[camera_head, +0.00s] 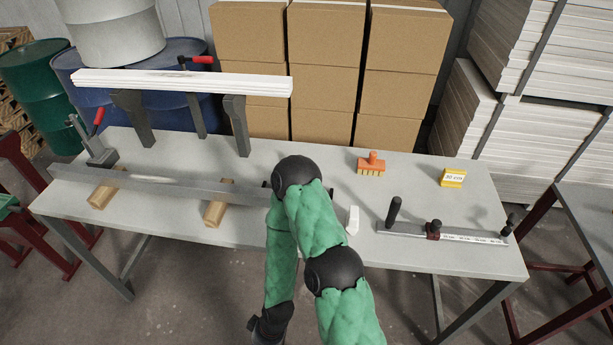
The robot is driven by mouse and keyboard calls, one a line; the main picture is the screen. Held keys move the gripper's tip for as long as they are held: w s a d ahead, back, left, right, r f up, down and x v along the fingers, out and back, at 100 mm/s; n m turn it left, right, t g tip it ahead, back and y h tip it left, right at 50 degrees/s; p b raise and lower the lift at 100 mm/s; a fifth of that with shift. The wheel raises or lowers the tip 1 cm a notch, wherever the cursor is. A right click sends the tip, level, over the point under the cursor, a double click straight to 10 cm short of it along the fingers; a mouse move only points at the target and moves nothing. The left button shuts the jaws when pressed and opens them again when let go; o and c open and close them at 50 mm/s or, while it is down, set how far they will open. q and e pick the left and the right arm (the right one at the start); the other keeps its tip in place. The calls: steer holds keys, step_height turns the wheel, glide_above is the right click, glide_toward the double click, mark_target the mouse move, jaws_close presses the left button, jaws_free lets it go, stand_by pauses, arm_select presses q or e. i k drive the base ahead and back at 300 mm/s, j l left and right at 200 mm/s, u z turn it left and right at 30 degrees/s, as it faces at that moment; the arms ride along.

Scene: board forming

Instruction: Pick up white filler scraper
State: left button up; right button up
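A small white piece (352,220), which looks like the white filler scraper, stands on the grey table (430,258) near its front edge, just right of my green-sleeved arm. Part of it may be hidden by that arm. The arm reaches up over the middle of the table and bends back down. No fingertips of either gripper can be made out, and nothing is seen touching the white piece.
An orange brush (371,164) and a yellow block (452,178) lie at the back right. A bar clamp (440,234) lies at the front right. A long metal bar (160,187) rests on wooden blocks (217,204) at left. White boards (185,82) sit raised behind.

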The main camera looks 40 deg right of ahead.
mark_target(351, 220)
steer(key=z, duration=1.85)
steer(key=j+z, duration=0.2)
steer(key=z, duration=0.15)
